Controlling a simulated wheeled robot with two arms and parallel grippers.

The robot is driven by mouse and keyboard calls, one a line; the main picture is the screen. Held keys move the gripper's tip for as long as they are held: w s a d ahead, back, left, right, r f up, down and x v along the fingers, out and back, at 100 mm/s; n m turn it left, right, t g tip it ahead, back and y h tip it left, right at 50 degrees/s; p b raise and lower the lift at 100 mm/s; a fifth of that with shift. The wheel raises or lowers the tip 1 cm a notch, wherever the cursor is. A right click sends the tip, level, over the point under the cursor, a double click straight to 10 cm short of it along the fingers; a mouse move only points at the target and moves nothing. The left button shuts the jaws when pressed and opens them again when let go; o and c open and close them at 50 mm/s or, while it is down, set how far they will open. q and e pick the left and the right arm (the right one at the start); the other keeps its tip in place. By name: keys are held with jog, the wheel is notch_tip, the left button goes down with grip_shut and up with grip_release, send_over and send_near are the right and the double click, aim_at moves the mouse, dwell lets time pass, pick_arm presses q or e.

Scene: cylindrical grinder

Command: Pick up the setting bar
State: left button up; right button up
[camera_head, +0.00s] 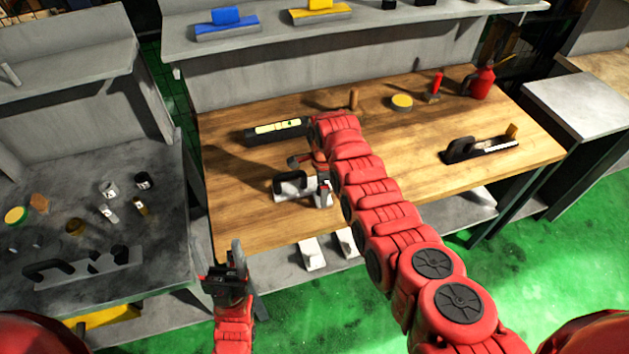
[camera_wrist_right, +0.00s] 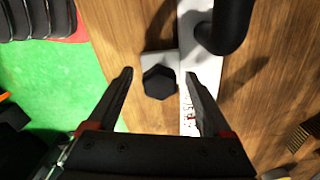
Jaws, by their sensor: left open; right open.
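What I take to be the setting bar, a pale bar (camera_head: 287,191) with a black arched handle, lies on the wooden bench left of my right gripper (camera_head: 322,186). In the right wrist view, the bar (camera_wrist_right: 207,70) runs along the right side under the black handle. A black hexagonal knob (camera_wrist_right: 159,82) on a small grey block beside the bar shows between the open fingers of my right gripper (camera_wrist_right: 160,76). Contact cannot be told. My left gripper (camera_head: 237,255) is open and empty in front of the bench's front-left edge.
The wooden bench (camera_head: 235,220) also holds a level (camera_head: 279,128), a yellow-topped tin (camera_head: 401,102), a red oil can (camera_head: 482,83) and a black tool (camera_head: 464,149) at right. A grey table (camera_head: 150,250) with small items stands left.

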jog(key=shift+f, duration=0.55)
grip_shut()
dwell(1.1)
